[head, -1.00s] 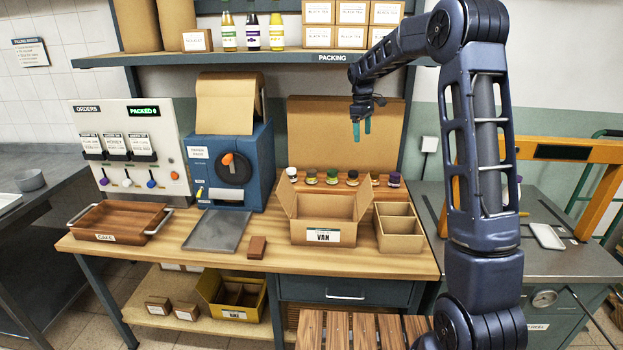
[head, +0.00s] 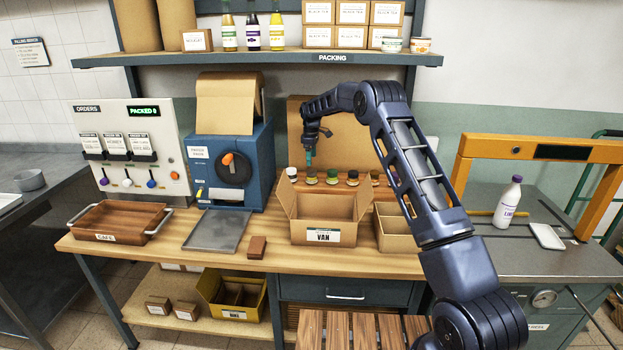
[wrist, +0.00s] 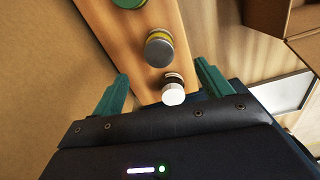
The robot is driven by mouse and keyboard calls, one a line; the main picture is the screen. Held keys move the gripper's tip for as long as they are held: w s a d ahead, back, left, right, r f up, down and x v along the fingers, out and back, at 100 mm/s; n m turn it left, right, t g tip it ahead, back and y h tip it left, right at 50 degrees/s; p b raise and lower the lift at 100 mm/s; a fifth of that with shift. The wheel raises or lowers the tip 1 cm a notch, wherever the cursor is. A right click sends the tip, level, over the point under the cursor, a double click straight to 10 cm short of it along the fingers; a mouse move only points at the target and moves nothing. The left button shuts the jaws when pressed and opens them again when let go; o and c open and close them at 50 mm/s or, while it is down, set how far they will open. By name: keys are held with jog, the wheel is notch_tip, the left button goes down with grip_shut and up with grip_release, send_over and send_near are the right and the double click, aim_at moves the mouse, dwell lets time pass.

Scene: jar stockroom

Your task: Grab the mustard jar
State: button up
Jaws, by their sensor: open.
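Several small jars stand in a row on a wooden rack behind the van box. No label is readable, so I cannot confirm which is mustard. The jar with yellow under a grey lid (wrist: 159,48) fits best; it looks to be second from the left in the head view (head: 312,176). A white-lidded jar with dark contents (wrist: 173,92) is at the row's left end (head: 292,173). My gripper (head: 309,158) is open and empty, pointing down above the row's left end. In the wrist view, the white-lidded jar shows between the fingers, with the yellow one just beyond.
The open cardboard van box (head: 322,220) stands in front of the jars, with a divided carton (head: 394,238) to its right. A cardboard panel (head: 350,115) rises behind the row. The packing shelf (head: 270,58) overhangs it. A blue machine (head: 228,165) stands left.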

aim_at(312, 171)
notch_tip(312, 171, down, 11)
jog(key=shift+r, duration=0.1)
jog(key=c, duration=1.2)
jog(key=shift+r, duration=0.15)
